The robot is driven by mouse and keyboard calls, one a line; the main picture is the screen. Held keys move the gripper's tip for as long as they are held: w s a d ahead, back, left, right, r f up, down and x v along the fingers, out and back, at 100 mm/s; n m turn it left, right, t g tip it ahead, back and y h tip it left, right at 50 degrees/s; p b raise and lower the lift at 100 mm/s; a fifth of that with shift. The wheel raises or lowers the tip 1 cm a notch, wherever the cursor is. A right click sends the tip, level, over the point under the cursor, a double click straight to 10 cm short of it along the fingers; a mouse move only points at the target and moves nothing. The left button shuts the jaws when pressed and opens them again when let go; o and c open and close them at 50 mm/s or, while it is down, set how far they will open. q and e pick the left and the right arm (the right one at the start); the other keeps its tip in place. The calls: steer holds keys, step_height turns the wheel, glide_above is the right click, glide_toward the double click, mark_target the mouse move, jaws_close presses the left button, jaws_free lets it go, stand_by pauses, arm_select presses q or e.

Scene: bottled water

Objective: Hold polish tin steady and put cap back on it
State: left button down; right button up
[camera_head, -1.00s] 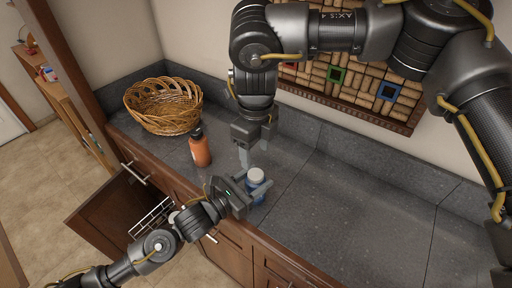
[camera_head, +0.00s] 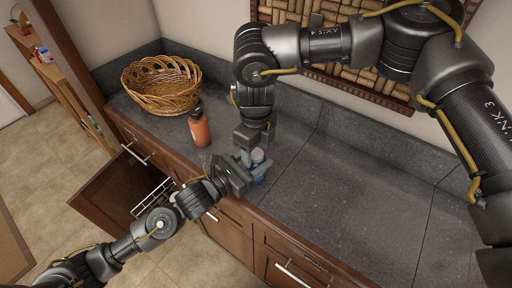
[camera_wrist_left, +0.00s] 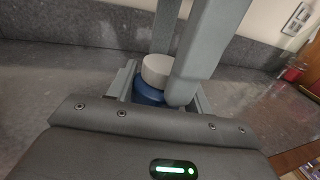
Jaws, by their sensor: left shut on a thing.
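The blue polish tin (camera_head: 259,180) stands at the front edge of the grey counter. My left gripper (camera_head: 254,170) is shut around its body. A white cap (camera_head: 257,155) sits on top of the tin; the left wrist view shows the cap (camera_wrist_left: 156,68) above the blue tin (camera_wrist_left: 147,92). My right gripper (camera_head: 246,156) reaches down from above at the cap. In the left wrist view one of its fingers is behind the cap and the other passes in front, at its right. Whether these fingers press on the cap is hidden.
An orange bottle (camera_head: 199,127) stands left of the grippers. A wicker basket (camera_head: 161,86) is at the back left. An open drawer (camera_head: 125,200) juts out below the counter on the left. The counter (camera_head: 350,190) to the right is clear.

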steer(key=c, duration=1)
steer(key=shift+o, duration=0.2)
steer(key=m, duration=0.4)
steer(key=shift+m, duration=0.3)
steer(key=m, duration=0.5)
steer(key=o, duration=1.1)
steer(key=shift+r, duration=2.25)
